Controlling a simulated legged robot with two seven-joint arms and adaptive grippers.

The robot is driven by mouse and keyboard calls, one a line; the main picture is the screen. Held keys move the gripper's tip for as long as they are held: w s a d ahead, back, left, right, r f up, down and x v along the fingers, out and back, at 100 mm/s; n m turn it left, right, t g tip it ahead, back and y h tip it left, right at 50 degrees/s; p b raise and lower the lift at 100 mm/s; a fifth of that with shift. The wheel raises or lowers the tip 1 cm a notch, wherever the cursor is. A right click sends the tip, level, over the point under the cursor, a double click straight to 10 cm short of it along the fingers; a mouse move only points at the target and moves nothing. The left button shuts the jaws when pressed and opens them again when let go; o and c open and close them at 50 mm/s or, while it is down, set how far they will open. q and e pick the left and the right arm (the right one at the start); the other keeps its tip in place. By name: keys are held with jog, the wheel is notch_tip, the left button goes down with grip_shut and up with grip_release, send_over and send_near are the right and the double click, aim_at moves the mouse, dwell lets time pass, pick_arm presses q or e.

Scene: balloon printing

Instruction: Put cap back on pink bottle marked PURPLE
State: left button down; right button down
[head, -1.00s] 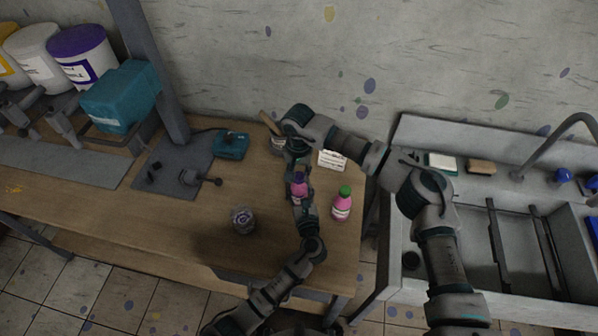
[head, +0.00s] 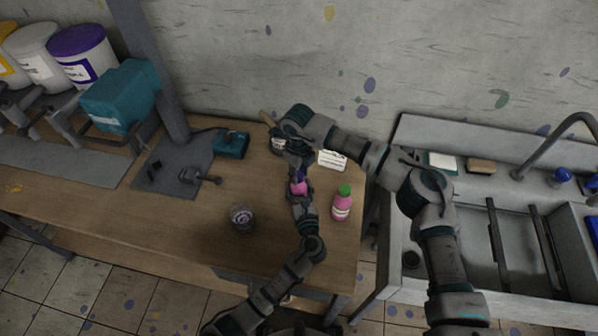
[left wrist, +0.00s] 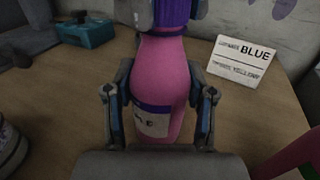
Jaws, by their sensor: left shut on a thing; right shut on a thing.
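The pink bottle (head: 299,188) stands upright near the table's front right, its shoulder and part of a white and purple label showing in the left wrist view (left wrist: 163,75). My left gripper (head: 301,196) is shut around its body, one finger on each side. The purple cap (left wrist: 171,38) is at the top of the bottle, touching its neck. My right gripper (head: 299,172) comes down from above and is shut on the cap, its fingertips on both sides. The cap is mostly hidden in the head view. I cannot tell whether it is fully seated.
A pink bottle with a green cap (head: 342,204) stands close on the right. A glass jar (head: 242,218) is to the left. A white card (head: 332,160) reading BLUE stands behind. A teal device (head: 231,144) sits further back left. The sink (head: 470,240) is at the right.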

pick_arm(q)
jog(key=shift+d, duration=0.15)
pick_arm(e)
jog(key=m, duration=0.5)
jog(key=shift+w, duration=0.15)
pick_arm(q)
jog(key=shift+s, duration=0.1)
pick_arm(e)
jog(key=m, duration=0.9)
jog(key=shift+d, duration=0.1)
jog(key=c, duration=0.9)
grip_release()
jog(key=shift+o, duration=0.5)
jog(key=shift+r, duration=2.3)
